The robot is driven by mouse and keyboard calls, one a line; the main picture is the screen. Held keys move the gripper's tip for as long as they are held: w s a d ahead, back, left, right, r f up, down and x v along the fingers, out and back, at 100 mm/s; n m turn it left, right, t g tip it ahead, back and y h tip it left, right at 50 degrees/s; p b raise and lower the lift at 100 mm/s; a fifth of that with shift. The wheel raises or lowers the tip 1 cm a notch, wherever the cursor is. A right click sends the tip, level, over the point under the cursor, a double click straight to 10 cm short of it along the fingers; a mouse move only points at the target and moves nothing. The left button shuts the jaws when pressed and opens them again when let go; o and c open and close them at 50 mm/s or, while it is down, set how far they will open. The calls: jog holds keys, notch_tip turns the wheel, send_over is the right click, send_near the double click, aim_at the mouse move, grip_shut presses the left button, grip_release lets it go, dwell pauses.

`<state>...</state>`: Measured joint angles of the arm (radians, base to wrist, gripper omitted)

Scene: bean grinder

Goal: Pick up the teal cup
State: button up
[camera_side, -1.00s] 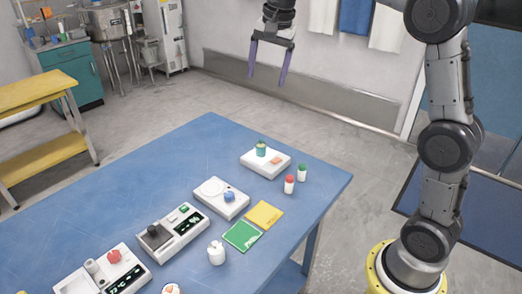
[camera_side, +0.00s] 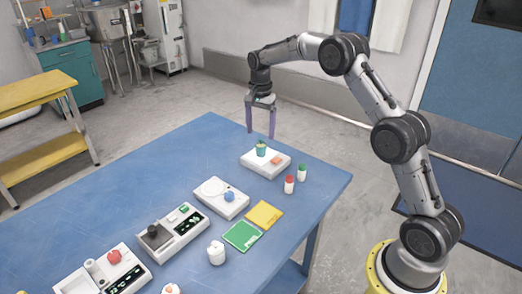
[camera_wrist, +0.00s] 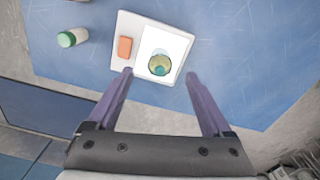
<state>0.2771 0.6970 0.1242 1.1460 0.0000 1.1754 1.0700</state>
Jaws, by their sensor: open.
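The teal cup (camera_side: 261,149) stands upright on the white device (camera_side: 276,167) near the far right edge of the blue table. In the wrist view the cup (camera_wrist: 160,64) is seen from above, on a bright square of the device (camera_wrist: 186,54), with something yellowish at its top. My gripper (camera_side: 261,134) is open and empty, with two purple fingers pointing down. In the side view it appears just behind and above the cup. In the wrist view the fingertips (camera_wrist: 159,74) lie to either side of the cup's near side; the exact height gap is hard to tell.
An orange block (camera_wrist: 125,47) sits on the same device beside the cup. A red-capped bottle (camera_side: 289,184) and a green-capped bottle (camera_side: 302,173) stand right of it.

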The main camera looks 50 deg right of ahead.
aim_at(261, 143)
jog(key=shift+d+f, duration=0.15)
jog(key=shift+f, duration=1.5)
jog(key=shift+d+f, duration=0.15)
jog(key=shift+f, duration=1.5)
jog(key=shift+w, duration=0.1)
grip_shut()
jog(key=shift+r, duration=0.1)
